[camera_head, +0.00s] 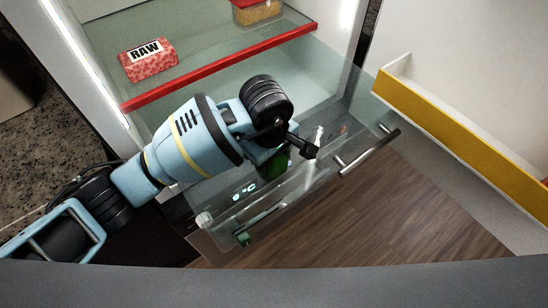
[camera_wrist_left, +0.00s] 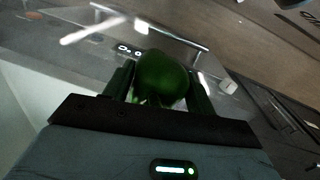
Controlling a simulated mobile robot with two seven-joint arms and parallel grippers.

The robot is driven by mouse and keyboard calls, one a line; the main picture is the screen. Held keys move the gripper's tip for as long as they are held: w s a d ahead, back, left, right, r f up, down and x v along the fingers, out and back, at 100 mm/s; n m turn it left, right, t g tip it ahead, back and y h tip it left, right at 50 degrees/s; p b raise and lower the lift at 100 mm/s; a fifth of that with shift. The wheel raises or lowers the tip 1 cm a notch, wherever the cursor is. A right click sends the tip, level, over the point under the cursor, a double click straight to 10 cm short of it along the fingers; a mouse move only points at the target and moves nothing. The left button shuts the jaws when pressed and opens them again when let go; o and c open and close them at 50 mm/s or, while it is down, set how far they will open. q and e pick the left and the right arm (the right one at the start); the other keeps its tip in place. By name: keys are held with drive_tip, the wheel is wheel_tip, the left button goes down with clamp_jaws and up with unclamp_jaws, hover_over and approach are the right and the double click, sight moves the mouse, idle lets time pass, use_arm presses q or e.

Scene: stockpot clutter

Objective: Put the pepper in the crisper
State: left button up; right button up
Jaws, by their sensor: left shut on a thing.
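The green pepper (camera_wrist_left: 162,78) is between the two fingers of my left gripper (camera_wrist_left: 160,90), which is shut on it in the left wrist view. In the head view my left gripper (camera_head: 283,152) is over the pulled-out clear crisper drawer (camera_head: 215,232), and part of the pepper (camera_head: 273,166) shows below it. The wrist hides the rest of the pepper. The crisper has a metal bar handle (camera_head: 368,152) on its front. I cannot tell how far the pepper is above the drawer floor. My right gripper is not in view.
A glass shelf (camera_head: 215,50) with a red front edge holds a pack marked RAW (camera_head: 148,60) and a food container (camera_head: 257,11). The open fridge door has a bin with a yellow front (camera_head: 455,128). Wooden floor (camera_head: 400,215) shows in front.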

use_arm(q)
drive_tip(key=o, duration=1.1)
drive_tip(key=shift+f, duration=0.1)
drive_tip(key=shift+c, duration=0.2)
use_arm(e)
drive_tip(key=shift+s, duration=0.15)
use_arm(q)
drive_tip(key=r+p, duration=0.1)
drive_tip(key=r, duration=0.2)
drive_tip(key=r+p, duration=0.2)
drive_tip(key=r, duration=0.2)
drive_tip(key=r+p, duration=0.2)
drive_tip(key=r, duration=0.2)
drive_tip(key=shift+s+a, duration=0.25)
drive_tip(key=shift+a, duration=0.1)
drive_tip(key=shift+s+a+r+p, duration=0.1)
drive_tip(key=shift+s+r+p, duration=0.05)
drive_tip(key=shift+r+p, duration=0.45)
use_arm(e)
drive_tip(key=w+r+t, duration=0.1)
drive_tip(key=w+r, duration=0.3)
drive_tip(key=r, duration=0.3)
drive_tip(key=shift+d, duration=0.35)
